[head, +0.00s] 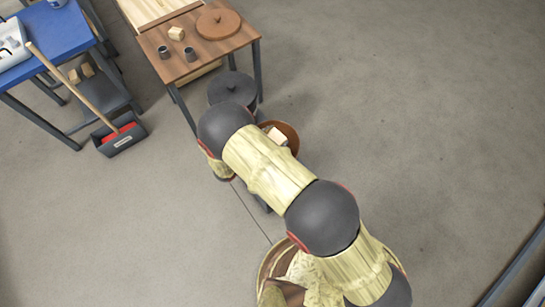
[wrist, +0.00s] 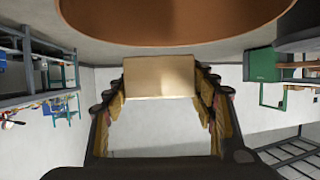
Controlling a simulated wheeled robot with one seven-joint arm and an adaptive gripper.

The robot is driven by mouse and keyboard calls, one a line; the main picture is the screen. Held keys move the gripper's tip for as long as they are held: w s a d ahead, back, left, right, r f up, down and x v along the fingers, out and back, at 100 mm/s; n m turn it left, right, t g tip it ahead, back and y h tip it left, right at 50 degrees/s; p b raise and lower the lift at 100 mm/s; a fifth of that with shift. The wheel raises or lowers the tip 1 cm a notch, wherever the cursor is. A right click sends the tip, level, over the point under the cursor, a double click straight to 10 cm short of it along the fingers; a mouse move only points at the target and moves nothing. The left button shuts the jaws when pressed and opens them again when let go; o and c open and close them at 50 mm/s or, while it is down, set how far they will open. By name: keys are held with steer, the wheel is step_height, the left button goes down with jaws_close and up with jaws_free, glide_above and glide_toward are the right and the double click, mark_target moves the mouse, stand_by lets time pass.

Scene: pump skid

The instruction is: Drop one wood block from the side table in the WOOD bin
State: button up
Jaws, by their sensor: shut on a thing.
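My gripper (wrist: 160,88) is shut on a pale wood block (wrist: 160,77), which sits between its fingertips in the wrist view. In the head view my arm hides most of the gripper, and a block (head: 277,137) shows beside the arm over a round brown bin (head: 291,132). No bin label is readable. Another wood block (head: 176,33) lies on the brown side table (head: 207,42).
Two grey cylinders (head: 190,54) and a round brown lid (head: 218,22) are on the side table. A dark lidded bin (head: 232,88) stands by its front. A blue table (head: 50,35) and a dustpan (head: 122,137) are left.

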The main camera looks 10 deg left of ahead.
steer(key=shift+r, duration=0.1)
steer(key=o, duration=1.2)
steer(key=v, duration=1.2)
steer(key=shift+d, duration=0.1)
